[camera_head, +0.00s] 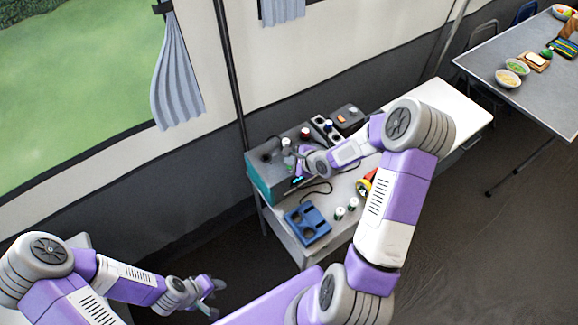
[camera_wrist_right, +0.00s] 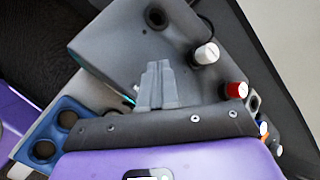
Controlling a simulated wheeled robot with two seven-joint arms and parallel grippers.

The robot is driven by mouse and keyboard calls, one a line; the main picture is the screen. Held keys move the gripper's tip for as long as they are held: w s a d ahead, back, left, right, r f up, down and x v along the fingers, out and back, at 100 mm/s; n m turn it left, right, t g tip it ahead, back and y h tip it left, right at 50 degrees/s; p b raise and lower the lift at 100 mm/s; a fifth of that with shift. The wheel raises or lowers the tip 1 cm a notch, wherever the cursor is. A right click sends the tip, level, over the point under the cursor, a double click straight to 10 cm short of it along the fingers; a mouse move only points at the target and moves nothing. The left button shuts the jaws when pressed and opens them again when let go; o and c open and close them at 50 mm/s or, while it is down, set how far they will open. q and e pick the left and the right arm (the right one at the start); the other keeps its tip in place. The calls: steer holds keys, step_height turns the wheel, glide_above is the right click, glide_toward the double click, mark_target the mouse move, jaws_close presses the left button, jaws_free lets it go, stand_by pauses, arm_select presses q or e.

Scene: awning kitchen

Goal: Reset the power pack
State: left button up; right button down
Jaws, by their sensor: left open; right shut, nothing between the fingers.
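The power pack (camera_head: 262,176) is a teal and dark grey box at the left end of the white table. In the right wrist view its grey top (camera_wrist_right: 125,40) carries a dark round hole, a white-capped piece (camera_wrist_right: 207,53) and a red-capped piece (camera_wrist_right: 237,90). My right gripper (camera_head: 298,168) is over the pack's front side. Its fingers (camera_wrist_right: 158,68) are shut and empty in the right wrist view; I cannot tell whether they touch the pack. A small cyan glow shows beside them. My left gripper (camera_head: 212,292) is open and empty, low and away from the table.
A blue tray with round wells (camera_head: 308,224) stands before the pack, with white-capped bottles (camera_head: 346,208) beside it. A yellow and red tool (camera_head: 364,186) lies near my right arm. A dark box (camera_head: 347,117) stands behind. The table's right end (camera_head: 462,112) is clear.

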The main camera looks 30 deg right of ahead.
mark_target(291, 169)
stand_by(0.7)
steer(key=shift+f, duration=0.4)
steer(key=shift+f, duration=0.35)
stand_by(0.4)
stand_by(0.3)
steer(key=shift+r+p, duration=0.75)
step_height(291, 169, up, 5)
steer(key=p, duration=0.5)
steer(key=shift+r, duration=0.1)
